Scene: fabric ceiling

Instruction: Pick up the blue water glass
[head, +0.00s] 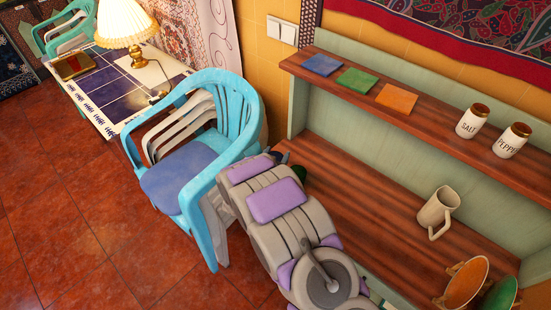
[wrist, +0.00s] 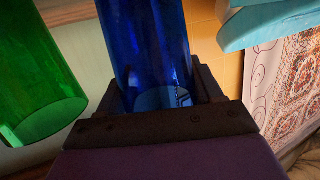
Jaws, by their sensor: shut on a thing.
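The blue water glass (wrist: 146,42) is a clear deep-blue cylinder in the middle of the wrist view. My gripper (wrist: 158,92) is shut on it, with a dark finger on each side. The picture does not show clearly whether the glass touches the shelf. A green glass (wrist: 36,85) is to its left in the wrist view, apart from my gripper. In the head view my arm hides most of this spot; a bit of the green glass (head: 300,173) shows past the arm.
The upper shelf (head: 435,122) holds coloured coasters and salt and pepper jars. A blue chair (head: 243,110) stands close to my arm on the left, before a lamp table (head: 105,82).

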